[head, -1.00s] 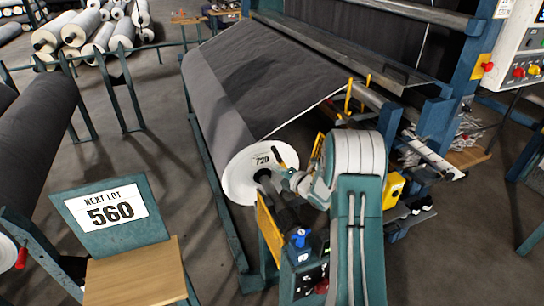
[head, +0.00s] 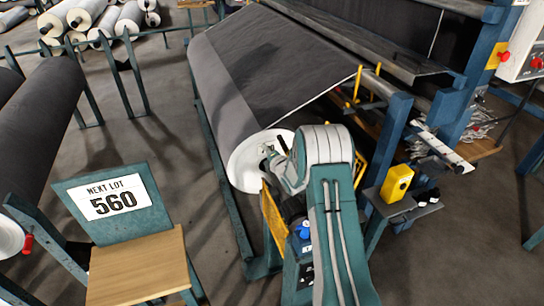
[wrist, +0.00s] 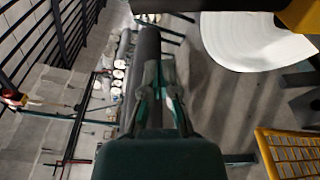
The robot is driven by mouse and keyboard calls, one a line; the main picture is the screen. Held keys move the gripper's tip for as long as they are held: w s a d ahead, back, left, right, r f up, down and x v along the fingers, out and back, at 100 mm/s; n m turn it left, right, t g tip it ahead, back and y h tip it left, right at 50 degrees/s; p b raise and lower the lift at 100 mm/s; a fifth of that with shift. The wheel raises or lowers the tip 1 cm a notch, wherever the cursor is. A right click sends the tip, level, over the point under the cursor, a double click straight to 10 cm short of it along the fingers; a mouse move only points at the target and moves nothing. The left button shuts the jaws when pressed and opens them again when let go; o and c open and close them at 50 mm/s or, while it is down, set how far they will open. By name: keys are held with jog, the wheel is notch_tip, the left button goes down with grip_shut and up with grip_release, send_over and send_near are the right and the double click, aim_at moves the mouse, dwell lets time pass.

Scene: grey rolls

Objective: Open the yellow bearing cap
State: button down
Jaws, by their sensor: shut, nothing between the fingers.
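A yellow part (wrist: 301,14) fills the top right corner of the wrist view, in front of the white roll end, cut off by the frame. It may be the bearing cap, but I cannot tell for sure. In the head view my arm hides the area around the roll's shaft, and I cannot make out the cap there. My gripper (head: 272,152) is in front of the white roll end (head: 246,168). In the wrist view my gripper (wrist: 158,75) is shut and empty, left of the roll end and apart from the yellow part.
A yellow mesh guard (head: 273,218) stands below the roll end, and it also shows in the wrist view (wrist: 290,152). A blue button (head: 303,231) sits beside it. A yellow box (head: 396,183) stands to the right. A "560" sign (head: 114,198) stands left. Floor between is clear.

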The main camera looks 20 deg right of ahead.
jog(key=shift+s+d+r, duration=0.1)
jog(key=shift+d+r, duration=0.15)
jog(key=shift+d, duration=0.35)
jog(key=shift+w+d+r, duration=0.1)
jog(key=shift+d+r, duration=0.15)
jog(key=shift+d, duration=0.35)
jog(key=shift+s+d+r, duration=0.1)
jog(key=shift+d+r, duration=0.15)
jog(key=shift+d, duration=0.35)
jog(key=shift+d+r, duration=0.25)
jog(key=shift+d, duration=0.35)
jog(key=shift+d+r, duration=0.25)
jog(key=shift+d, duration=0.35)
jog(key=shift+d+r, duration=0.25)
jog(key=shift+d, duration=0.35)
